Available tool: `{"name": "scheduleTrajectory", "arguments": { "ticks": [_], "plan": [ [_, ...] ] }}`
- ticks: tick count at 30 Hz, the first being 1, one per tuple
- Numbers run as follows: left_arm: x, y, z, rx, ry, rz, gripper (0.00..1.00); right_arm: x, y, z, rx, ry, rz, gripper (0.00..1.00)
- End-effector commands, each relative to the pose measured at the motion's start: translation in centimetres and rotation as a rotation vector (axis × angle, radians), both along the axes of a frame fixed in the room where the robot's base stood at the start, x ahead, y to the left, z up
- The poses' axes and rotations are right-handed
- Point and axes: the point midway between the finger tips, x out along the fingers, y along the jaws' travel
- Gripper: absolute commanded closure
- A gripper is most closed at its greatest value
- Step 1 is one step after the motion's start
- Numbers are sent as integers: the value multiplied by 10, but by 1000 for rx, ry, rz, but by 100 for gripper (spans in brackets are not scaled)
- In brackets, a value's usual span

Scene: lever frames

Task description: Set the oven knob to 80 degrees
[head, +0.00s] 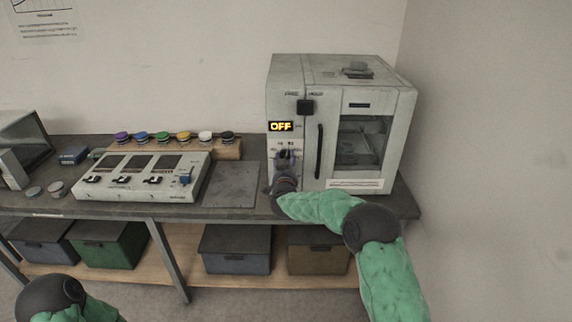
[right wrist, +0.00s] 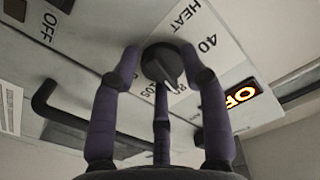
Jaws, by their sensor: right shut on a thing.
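The oven (head: 345,85) is a white box at the right end of the bench. Its lit display (head: 281,126) reads OFF, and part of it shows in the right wrist view (right wrist: 241,95). The dark round knob (right wrist: 162,63) sits on the panel below the display, beside printed HEAT and 40 and a partly covered mark. My right gripper (head: 284,165) is at the knob; in the right wrist view its purple fingers (right wrist: 163,80) are closed around it. The fingers hide part of the dial, and I cannot tell the exact setting. My left gripper is out of view.
A dark door handle (head: 319,151) stands close right of the knob. A white panel with switches (head: 140,190), a flat grey plate (head: 231,184) and a row of coloured knobs (head: 183,136) lie left along the bench. A wall rises right of the oven.

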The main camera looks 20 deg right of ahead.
Motion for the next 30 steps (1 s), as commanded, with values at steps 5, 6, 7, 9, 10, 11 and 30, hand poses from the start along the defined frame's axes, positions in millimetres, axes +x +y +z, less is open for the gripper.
{"name": "scheduleTrajectory", "arguments": {
  "ticks": [5, 6, 7, 9, 10, 11, 30],
  "plan": [
    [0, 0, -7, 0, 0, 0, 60, -1, 5, -13, 70, 1, 8, 88],
    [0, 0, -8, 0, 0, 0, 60, -1, 5, -13, 80, -1, 9, 88],
    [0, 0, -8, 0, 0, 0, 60, -1, 5, -13, 87, -3, 9, 88],
    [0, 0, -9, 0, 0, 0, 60, -1, 6, -13, 99, -5, 9, 88],
    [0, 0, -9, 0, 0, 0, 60, -1, 6, -13, 103, -7, 9, 88],
    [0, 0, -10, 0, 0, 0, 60, -1, 6, -13, 107, -8, 9, 88],
    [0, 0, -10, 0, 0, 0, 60, -1, 6, -9, 111, -14, 9, 34]
  ]
}}
